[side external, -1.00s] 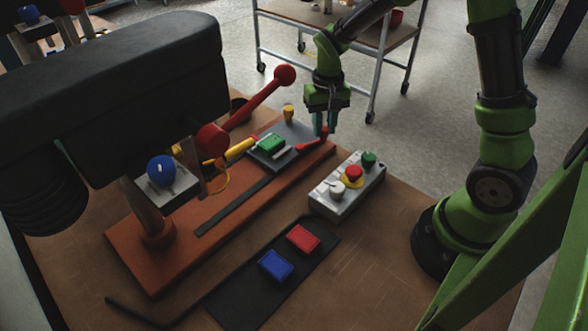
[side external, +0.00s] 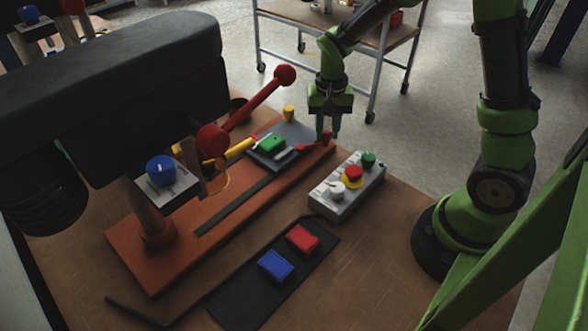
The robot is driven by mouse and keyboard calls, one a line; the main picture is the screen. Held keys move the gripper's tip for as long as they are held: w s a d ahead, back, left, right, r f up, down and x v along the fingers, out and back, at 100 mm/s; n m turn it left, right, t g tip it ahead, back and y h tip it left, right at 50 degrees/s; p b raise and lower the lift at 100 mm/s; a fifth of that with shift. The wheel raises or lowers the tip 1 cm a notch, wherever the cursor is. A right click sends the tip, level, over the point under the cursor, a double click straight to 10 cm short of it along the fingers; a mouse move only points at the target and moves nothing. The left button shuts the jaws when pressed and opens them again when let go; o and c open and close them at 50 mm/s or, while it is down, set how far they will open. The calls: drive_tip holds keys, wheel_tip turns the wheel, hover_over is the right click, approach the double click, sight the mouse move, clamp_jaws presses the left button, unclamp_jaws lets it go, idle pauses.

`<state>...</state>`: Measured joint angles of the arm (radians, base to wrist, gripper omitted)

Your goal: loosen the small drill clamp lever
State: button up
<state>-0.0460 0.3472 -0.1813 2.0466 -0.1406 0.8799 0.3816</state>
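The small clamp lever (side external: 310,147) is red. It lies at the right end of the dark vise plate (side external: 296,133), its knob end toward the right. My gripper (side external: 327,137) points down over that knob end. Its two teal fingers stand close together on either side of the red end and appear shut on it. The fingers partly hide the knob. A green block (side external: 272,143) sits on the vise plate, left of the lever.
A grey control box (side external: 346,188) with white, red and green knobs stands in front of the lever. A long red drill handle (side external: 262,98) and the dark drill head (side external: 110,85) rise to the left. Red and blue blocks (side external: 289,252) lie on a black mat.

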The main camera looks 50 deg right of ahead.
sight(327, 132)
drive_tip(key=o, duration=0.4)
wheel_tip(327, 132, up, 17)
idle(0.5)
